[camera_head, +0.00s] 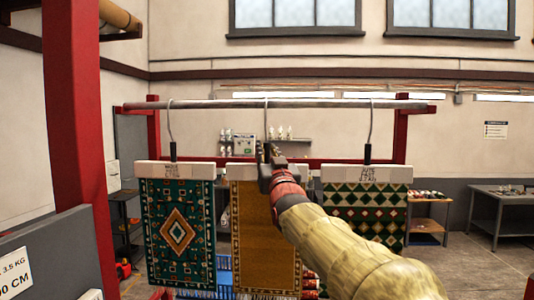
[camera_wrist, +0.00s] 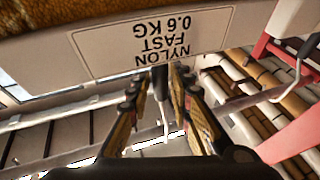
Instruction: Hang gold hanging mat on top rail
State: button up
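The gold hanging mat (camera_head: 254,240) hangs upright in the middle, between two other mats. Its white header (camera_head: 240,173) is partly hidden by my gripper and arm. In the wrist view the header (camera_wrist: 80,60) carries a label reading "NYLON FAST 0.6 KG", seen upside down. A thin hook (camera_head: 266,122) rises from the header to the top rail (camera_head: 220,105). I cannot tell whether its bend rests on the rail. My gripper (camera_head: 268,155) is at the hook's black grip (camera_wrist: 160,82); its fingers (camera_wrist: 160,75) appear closed around it, with contact hard to see.
A green patterned mat (camera_head: 178,235) hangs from the rail on the left, and a green and cream one (camera_head: 366,215) on the right. Red posts (camera_head: 75,130) (camera_head: 400,135) stand at the sides. A grey panel (camera_head: 50,250) is at the near left. Tables (camera_head: 500,200) stand behind.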

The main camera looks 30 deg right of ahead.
jog(key=shift+o, duration=1.3)
jog(key=shift+f, duration=0.15)
jog(key=v, duration=1.2)
notch_tip(320, 180, down, 21)
jog(key=s+a+g+y, duration=0.1)
jog(key=g+y, duration=0.1)
jog(key=g, duration=0.5)
jog(key=s+a+f+n+g+y+b, duration=0.1)
jog(key=s+a+f+g+b, duration=0.3)
jog(key=s+f, duration=0.9)
jog(key=s+a+f+n+g+y+b, duration=0.2)
jog(key=s+a+f+b, duration=0.6)
jog(key=f, duration=1.1)
jog(key=shift+s+a+g+y, duration=0.7)
jog(key=shift+s+a+g, duration=0.65)
jog(key=shift+s, duration=1.15)
